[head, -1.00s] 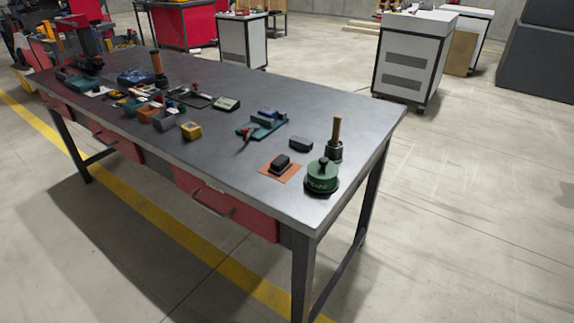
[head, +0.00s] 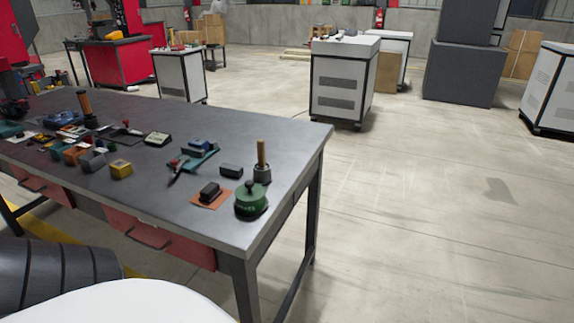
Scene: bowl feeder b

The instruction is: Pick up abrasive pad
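A flat orange-brown square sheet (head: 201,204) lies near the front right of the workbench (head: 226,232), with a black block (head: 209,192) on top of it. A dark grey block (head: 231,171) lies just behind them, apart from the sheet. I cannot tell for sure which of these is the abrasive pad. Neither of my grippers is in view.
A round green object (head: 251,200) and a dark holder with a wooden handle (head: 262,165) stand right of the sheet. A yellow block (head: 121,168) and a blue-green tool (head: 196,153) are left. White cabinets (head: 341,82) stand behind; the floor right of the bench is open.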

